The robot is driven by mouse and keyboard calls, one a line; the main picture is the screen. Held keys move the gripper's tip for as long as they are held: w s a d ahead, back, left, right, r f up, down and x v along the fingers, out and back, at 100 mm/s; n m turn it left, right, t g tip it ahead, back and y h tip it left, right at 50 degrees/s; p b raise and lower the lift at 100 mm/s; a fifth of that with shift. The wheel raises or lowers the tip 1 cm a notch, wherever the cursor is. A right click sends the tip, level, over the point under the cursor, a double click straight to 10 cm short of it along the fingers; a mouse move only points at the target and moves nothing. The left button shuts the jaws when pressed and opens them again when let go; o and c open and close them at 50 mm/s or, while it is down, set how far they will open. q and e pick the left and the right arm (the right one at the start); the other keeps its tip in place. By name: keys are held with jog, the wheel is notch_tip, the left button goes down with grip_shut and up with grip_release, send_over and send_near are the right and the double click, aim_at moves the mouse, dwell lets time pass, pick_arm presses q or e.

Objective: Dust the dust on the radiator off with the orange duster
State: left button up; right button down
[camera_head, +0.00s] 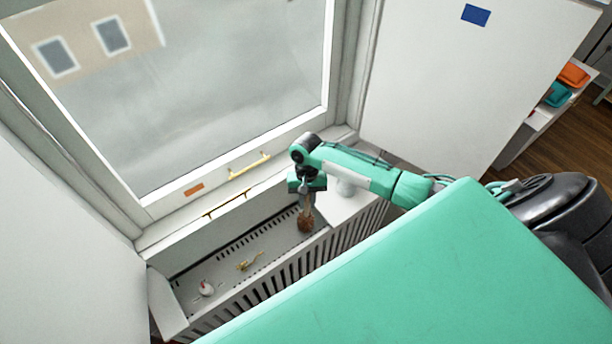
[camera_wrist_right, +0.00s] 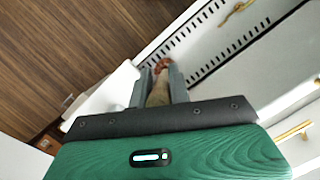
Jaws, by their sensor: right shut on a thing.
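The radiator (camera_head: 215,262) is a long white unit under the window, with slotted vents on its top and front. My right gripper (camera_head: 307,190) is over the right part of it, pointing down, shut on the orange duster (camera_head: 305,222). The duster's brownish-orange head is low at the radiator top; whether it touches is unclear. In the right wrist view, the duster's handle (camera_wrist_right: 157,93) is between the two fingers, with the orange head just beyond them. I cannot make out distinct dust on the grey top. My left gripper is not in view.
A gold item (camera_head: 249,262) and a small white-and-red item (camera_head: 206,289) lie on the radiator top to the left. A white object (camera_head: 345,187) stands by my right arm. The window frame (camera_head: 235,152) with gold handles rises behind. White panels flank both sides.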

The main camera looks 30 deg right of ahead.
jog(key=s+a+r+v, duration=0.1)
jog(key=s+a+v, duration=0.1)
jog(key=v, duration=1.4)
jog(key=shift+s+r, duration=0.3)
jog(key=shift+s, duration=0.35)
